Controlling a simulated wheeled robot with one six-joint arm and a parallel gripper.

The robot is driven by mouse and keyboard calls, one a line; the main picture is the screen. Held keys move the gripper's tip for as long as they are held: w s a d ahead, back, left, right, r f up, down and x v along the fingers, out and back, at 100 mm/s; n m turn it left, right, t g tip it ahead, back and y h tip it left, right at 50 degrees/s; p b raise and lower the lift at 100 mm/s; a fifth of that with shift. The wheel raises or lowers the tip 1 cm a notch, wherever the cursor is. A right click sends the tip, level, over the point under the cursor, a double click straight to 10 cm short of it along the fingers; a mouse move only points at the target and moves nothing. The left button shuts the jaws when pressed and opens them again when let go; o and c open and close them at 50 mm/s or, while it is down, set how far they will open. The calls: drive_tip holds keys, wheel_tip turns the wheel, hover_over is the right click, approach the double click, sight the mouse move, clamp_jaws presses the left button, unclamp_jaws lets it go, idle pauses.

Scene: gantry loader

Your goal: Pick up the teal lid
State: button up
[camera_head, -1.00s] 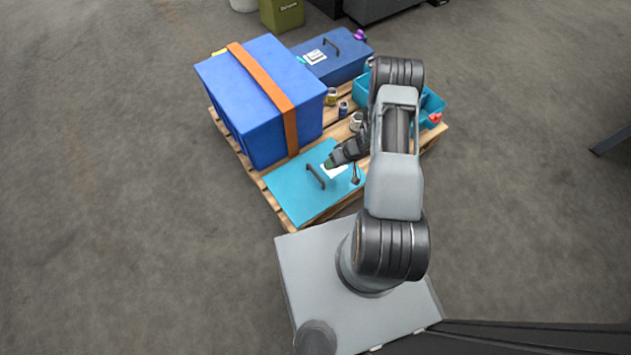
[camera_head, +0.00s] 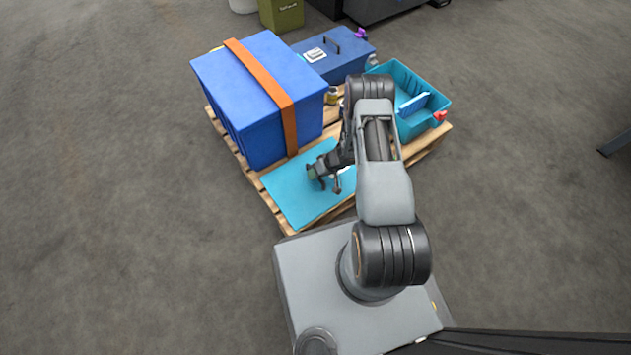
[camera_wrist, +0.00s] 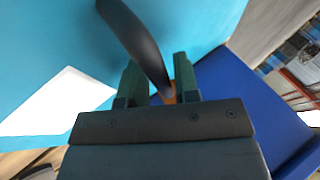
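The teal lid (camera_head: 290,193) lies flat on the near part of the pallet, in front of the big blue box. Its dark arched handle shows in the wrist view (camera_wrist: 135,40), with the teal lid surface (camera_wrist: 205,22) and a white label (camera_wrist: 62,103) on it. My gripper (camera_head: 319,174) is low over the lid at the handle. In the wrist view my gripper (camera_wrist: 160,80) has its two green fingers apart, with the lower end of the handle showing between them. Contact with the handle cannot be told. My arm hides part of the lid's right side.
The blue box (camera_head: 235,110) with an orange strap (camera_head: 264,79) stands close behind the lid. A darker blue case (camera_head: 347,64) and a teal crate (camera_head: 431,119) occupy the back and right of the wooden pallet (camera_head: 437,135). Bare floor is free to the left.

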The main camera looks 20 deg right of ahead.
drive_tip(key=shift+c, duration=0.3)
clamp_jaws()
drive_tip(key=shift+r, duration=0.1)
